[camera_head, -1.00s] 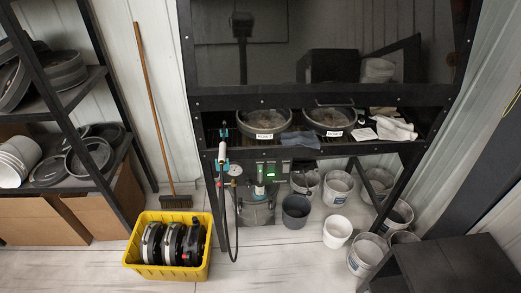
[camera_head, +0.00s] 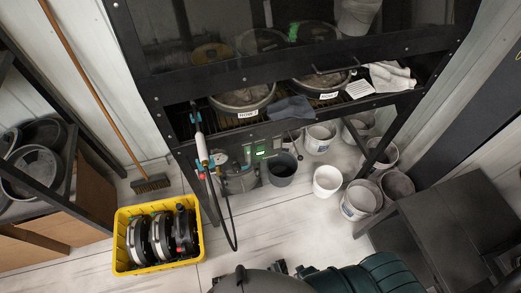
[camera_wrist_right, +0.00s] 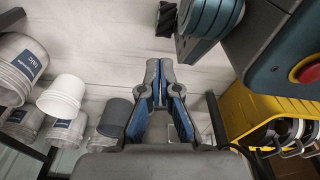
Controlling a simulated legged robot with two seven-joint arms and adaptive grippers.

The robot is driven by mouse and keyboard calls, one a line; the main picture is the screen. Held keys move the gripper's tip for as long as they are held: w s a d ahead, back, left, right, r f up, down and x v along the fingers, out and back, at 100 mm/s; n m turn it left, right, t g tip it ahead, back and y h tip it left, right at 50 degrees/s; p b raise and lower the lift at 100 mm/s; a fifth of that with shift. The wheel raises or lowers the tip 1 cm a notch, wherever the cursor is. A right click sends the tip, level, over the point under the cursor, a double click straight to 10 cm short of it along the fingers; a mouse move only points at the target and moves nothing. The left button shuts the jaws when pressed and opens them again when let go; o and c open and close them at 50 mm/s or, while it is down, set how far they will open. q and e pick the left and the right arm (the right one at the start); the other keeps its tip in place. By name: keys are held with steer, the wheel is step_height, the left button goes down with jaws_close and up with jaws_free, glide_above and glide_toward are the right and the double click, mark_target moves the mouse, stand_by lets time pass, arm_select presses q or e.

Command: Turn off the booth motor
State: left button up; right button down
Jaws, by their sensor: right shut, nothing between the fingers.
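The dark-framed booth (camera_head: 300,64) stands at the top middle of the head view. Under its shelf is a small control panel with a green lit part (camera_head: 260,152); its switches are too small to tell apart. My right gripper shows in the right wrist view (camera_wrist_right: 160,76), its blue-padded fingers together and empty, above the pale floor and apart from the panel. Dark parts of my own arm show at the bottom of the head view. My left gripper is not in view.
A hose (camera_head: 229,215) hangs left of the panel. A yellow crate (camera_head: 122,240) with dark round units stands on the floor at left. Several buckets stand under the booth, including a white one (camera_head: 327,181). A black step (camera_head: 450,200) is at right. Floor between is clear.

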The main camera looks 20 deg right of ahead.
steer(key=w+r+n+t+h+b, duration=0.1)
steer(key=w+r+n+t+b, duration=0.3)
steer(key=w+r, duration=0.65)
steer(key=w+r+n+t+h+b, duration=0.1)
steer(key=w+r+n+t, duration=0.5)
steer(key=w, duration=0.8)
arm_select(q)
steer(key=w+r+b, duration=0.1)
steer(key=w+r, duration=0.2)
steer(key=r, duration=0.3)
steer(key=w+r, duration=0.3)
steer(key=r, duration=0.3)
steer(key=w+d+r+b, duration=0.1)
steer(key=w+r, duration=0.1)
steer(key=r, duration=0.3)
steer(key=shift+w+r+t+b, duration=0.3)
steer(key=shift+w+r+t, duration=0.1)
arm_select(e)
steer(key=w+a+r+n+t+y, duration=0.1)
steer(key=w+a+r+n+t, duration=0.1)
steer(key=r, duration=1)
steer(key=w+a+r+n+t+y, duration=0.1)
steer(key=r+t, duration=0.5)
steer(key=r, duration=0.7)
steer(key=w+a+n, duration=0.1)
steer(key=a+n, duration=0.1)
steer(key=n, duration=0.1)
steer(key=shift+w+a+y, duration=0.15)
steer(key=shift+a+y, duration=0.15)
steer(key=shift+a, duration=0.1)
